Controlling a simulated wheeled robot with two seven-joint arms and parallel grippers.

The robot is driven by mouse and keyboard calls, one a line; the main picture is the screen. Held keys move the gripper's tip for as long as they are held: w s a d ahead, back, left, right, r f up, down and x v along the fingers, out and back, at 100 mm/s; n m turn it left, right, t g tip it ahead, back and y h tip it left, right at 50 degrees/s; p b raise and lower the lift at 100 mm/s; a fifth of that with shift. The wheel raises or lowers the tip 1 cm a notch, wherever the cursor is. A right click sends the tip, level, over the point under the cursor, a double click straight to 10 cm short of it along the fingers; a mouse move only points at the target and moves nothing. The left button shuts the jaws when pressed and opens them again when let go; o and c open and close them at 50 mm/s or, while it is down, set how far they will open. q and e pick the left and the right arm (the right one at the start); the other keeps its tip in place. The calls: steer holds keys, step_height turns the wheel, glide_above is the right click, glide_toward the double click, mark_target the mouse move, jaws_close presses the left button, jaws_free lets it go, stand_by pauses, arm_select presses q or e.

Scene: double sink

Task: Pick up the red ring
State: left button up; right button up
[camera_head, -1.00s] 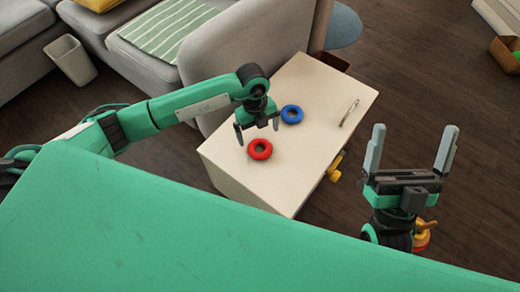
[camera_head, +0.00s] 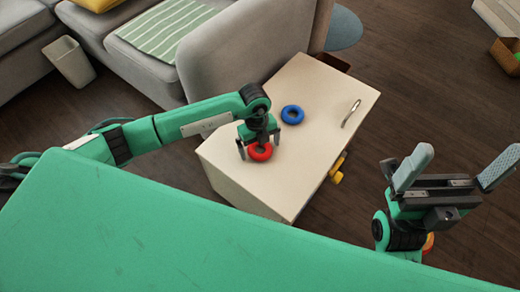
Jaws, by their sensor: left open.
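The red ring (camera_head: 260,153) lies flat near the front of the cream cabinet top. My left gripper (camera_head: 259,149) points down over it, open, with one finger at the ring's left and the other at its right. The gripper body hides the ring's far part, and I cannot tell whether the fingers touch it. My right gripper (camera_head: 455,172) is open and empty, fingers up, at the right, away from the cabinet.
The cream cabinet (camera_head: 305,85) also bears a blue ring (camera_head: 292,114) behind the red one and a metal handle-like piece (camera_head: 351,113) at the right. A grey sofa (camera_head: 225,60) stands behind at the left. A yellow object (camera_head: 337,170) is at the cabinet's right side.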

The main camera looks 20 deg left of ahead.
arm_select(q)
steer(key=shift+c, duration=0.5)
steer(key=c, duration=1)
steer(key=shift+o, duration=0.2)
steer(key=shift+r, duration=0.1)
